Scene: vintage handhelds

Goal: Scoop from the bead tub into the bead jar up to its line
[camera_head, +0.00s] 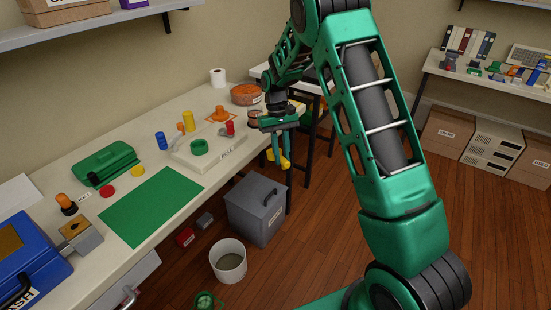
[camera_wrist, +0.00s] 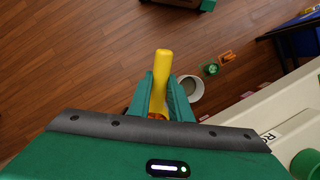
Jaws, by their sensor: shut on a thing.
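My gripper (camera_head: 280,150) is shut on a yellow scoop (camera_head: 284,162), held off the table's right edge, above the floor. In the wrist view the scoop (camera_wrist: 163,62) sits between the two green fingers of my gripper (camera_wrist: 161,80), with a patch of orange-brown near its base. Whether that patch is beads is unclear. A round tub with orange-brown contents (camera_head: 246,96), seemingly the bead tub, stands at the table's far end. A small round container (camera_head: 254,118), perhaps the bead jar, stands close behind my gripper, partly hidden. Its line and fill level cannot be made out.
A pale tray (camera_head: 210,153) with a green ring lies near the table's right edge. Red, blue, yellow and orange pieces stand around it. A green mat (camera_head: 152,206) lies nearer. A grey lidded bin (camera_head: 256,208) and a white bucket (camera_head: 229,262) stand on the floor.

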